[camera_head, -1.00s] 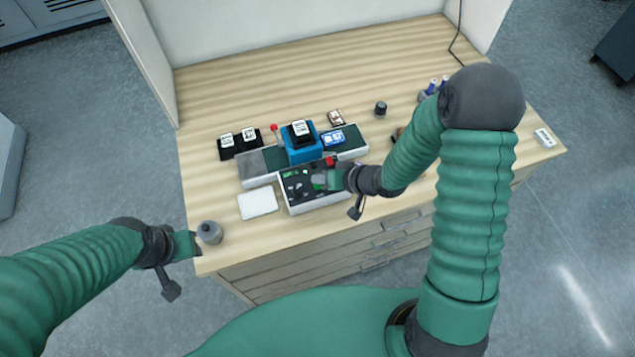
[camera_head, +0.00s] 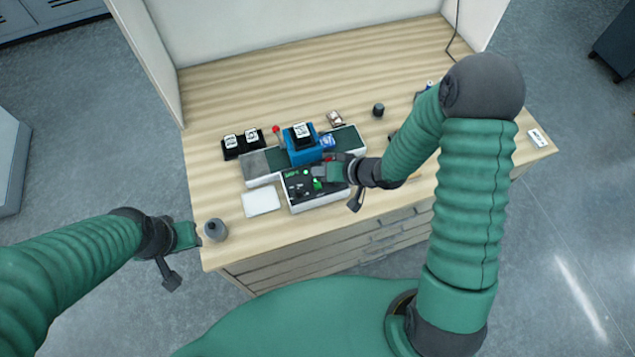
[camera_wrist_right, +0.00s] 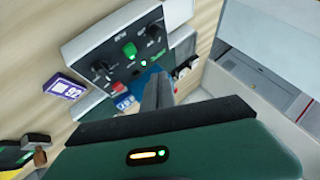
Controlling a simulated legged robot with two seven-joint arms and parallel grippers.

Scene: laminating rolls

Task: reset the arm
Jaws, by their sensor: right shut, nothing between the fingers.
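My right gripper (camera_head: 326,172) is above the right part of the black control panel (camera_head: 302,190) on the front of the laminating machine. In the right wrist view its fingers (camera_wrist_right: 158,90) are together with nothing between them, and the panel (camera_wrist_right: 125,50) with its knobs and a green switch lies beyond them. My left gripper (camera_head: 192,236) is at the table's front left corner, close to a small grey bottle (camera_head: 215,230); its fingertips are too small to read.
The blue machine head (camera_head: 303,150) stands behind the panel on a green and white bed. Black holders with white labels (camera_head: 243,143) stand at left, a white pad (camera_head: 261,201) at front left. A dark cylinder (camera_head: 378,110) is behind. The back of the table is clear.

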